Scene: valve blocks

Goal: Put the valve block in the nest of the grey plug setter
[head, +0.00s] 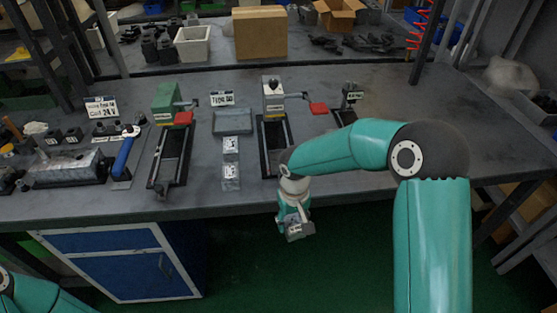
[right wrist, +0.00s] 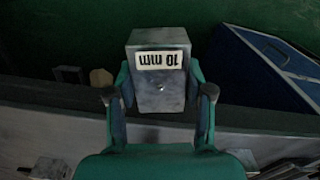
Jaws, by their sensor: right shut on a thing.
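My right gripper (head: 292,222) is shut on a grey metal valve block (head: 299,231), in front of the bench edge over the green floor. In the right wrist view the block (right wrist: 158,85) sits between the two fingers and bears a white "10 mm" label. The grey plug setter (head: 273,95) stands on the bench, with a red-ended lever at its right and a dark rail frame (head: 264,150) running toward the front edge. My arm hides part of that frame's near end. My left gripper is out of view; only part of my left arm shows at bottom left.
A green setter (head: 167,98) with a similar frame stands to the left. Between the setters are a grey tray (head: 232,123) and two labelled blocks (head: 231,146). A small dark device (head: 347,97) stands right of the grey setter. The bench's right side is mostly clear.

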